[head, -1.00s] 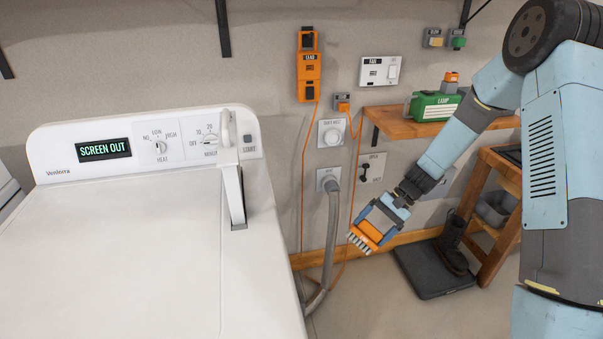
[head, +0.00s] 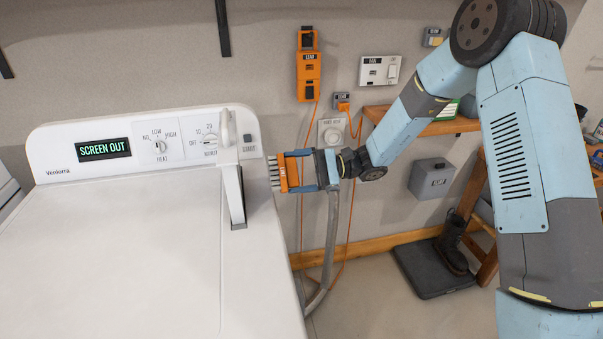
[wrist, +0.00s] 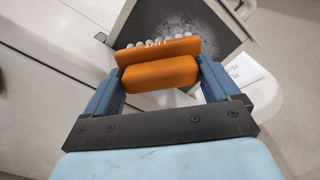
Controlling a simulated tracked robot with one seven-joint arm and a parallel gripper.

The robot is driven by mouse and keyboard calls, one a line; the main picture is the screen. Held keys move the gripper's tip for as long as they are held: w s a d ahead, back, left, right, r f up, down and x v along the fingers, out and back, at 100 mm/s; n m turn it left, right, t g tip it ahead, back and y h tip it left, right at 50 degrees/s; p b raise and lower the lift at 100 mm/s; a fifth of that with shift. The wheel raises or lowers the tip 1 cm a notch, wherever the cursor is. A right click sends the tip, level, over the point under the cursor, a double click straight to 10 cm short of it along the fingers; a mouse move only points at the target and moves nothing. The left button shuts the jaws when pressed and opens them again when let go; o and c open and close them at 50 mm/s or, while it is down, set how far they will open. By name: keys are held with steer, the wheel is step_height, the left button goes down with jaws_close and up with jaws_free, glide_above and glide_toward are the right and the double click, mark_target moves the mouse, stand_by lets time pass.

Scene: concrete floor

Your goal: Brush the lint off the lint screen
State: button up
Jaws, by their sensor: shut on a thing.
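The lint screen (head: 235,195) stands upright out of the dryer's top at its right rear, seen nearly edge-on, with a white handle at its upper end. In the wrist view its dark mesh face (wrist: 205,22) carries a patch of grey-white lint. My gripper (head: 308,170) is shut on an orange brush (head: 291,172), which also shows between the fingers in the wrist view (wrist: 160,74). The brush's pale bristles point left toward the screen. In the head view a gap shows between them and the screen; contact cannot be told from the wrist view.
The white dryer (head: 120,240) fills the left, its display reading SCREEN OUT. A grey hose (head: 333,235) and orange cords hang behind my gripper. A wooden shelf (head: 440,127) is on the wall at right. A boot (head: 452,245) stands on a dark mat on the floor.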

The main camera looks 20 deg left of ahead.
mark_target(275, 175)
steer(key=shift+x, duration=2.8)
steer(key=shift+x, duration=0.95)
steer(key=shift+w+a, duration=0.35)
steer(key=shift+w, duration=0.35)
steer(key=shift+w+a, duration=0.3)
steer(key=shift+w, duration=0.4)
steer(key=shift+w+a, duration=0.6)
steer(key=shift+w, duration=0.3)
steer(key=shift+w+a, duration=0.6)
steer(key=shift+w, duration=0.3)
steer(key=shift+w+a, duration=0.6)
steer(key=shift+w, duration=0.3)
steer(key=shift+w+a, duration=0.3)
steer(key=shift+w, duration=0.3)
steer(key=shift+w+a, duration=0.3)
steer(key=shift+w, duration=0.3)
steer(key=shift+w+d, duration=0.1)
steer(key=shift+w, duration=0.1)
steer(key=shift+s, duration=0.1)
